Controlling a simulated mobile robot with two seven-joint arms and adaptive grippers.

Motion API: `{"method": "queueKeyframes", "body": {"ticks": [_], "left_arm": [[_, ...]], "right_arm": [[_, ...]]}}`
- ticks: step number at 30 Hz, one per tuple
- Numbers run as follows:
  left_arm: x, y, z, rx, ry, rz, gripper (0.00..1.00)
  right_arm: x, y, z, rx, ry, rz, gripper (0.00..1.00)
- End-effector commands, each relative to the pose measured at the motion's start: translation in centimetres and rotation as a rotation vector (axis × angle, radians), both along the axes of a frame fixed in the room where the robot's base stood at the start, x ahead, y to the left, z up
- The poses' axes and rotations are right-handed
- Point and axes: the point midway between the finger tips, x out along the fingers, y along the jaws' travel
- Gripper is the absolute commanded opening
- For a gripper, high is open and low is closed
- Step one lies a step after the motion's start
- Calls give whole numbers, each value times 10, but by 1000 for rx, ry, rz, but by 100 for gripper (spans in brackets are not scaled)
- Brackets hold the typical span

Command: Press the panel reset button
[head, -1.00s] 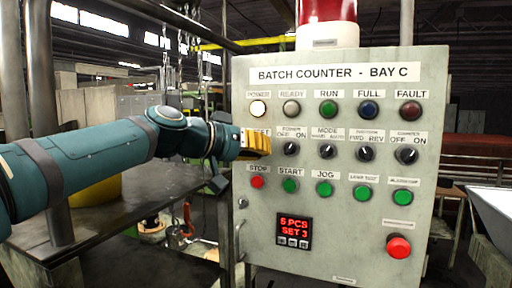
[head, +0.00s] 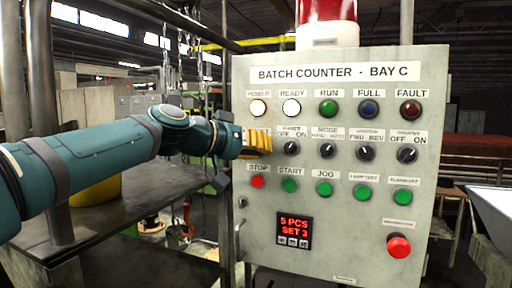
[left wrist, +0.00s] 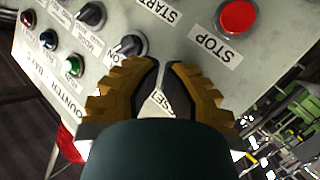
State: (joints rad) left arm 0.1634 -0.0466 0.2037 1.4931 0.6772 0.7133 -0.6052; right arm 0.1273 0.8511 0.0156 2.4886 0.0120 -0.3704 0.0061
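The grey control panel (head: 337,228), labelled BATCH COUNTER - BAY C, faces me. My left gripper (head: 268,143) is at its left edge, in the switch row, left of the first black selector (head: 291,148). In the left wrist view the left gripper's yellow-brown fingertips (left wrist: 162,65) are close together with nothing seen between them. Part of a label ending in "SET" (left wrist: 166,104) shows between the fingers. The reset button itself is hidden behind the gripper, so I cannot tell whether the fingers touch it. My right gripper is not in view.
The red STOP button (head: 257,182) is just below the gripper; it also shows in the left wrist view (left wrist: 238,16). POWER (head: 258,107) and READY (head: 291,107) lamps are lit white. The display (head: 294,232) reads 5 PCS SET 3. A dark table (head: 130,190) stands left.

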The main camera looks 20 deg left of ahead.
Motion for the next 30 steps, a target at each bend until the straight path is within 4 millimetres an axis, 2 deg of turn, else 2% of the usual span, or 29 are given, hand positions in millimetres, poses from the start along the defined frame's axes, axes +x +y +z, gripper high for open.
{"method": "queueKeyframes", "body": {"ticks": [4,14,30], "left_arm": [[-5,0,-1,0,-1,0,0],[-8,0,0,0,0,0,0],[-55,0,-1,0,-1,0,0]], "right_arm": [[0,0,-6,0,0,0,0],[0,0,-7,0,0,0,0],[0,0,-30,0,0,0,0]]}}
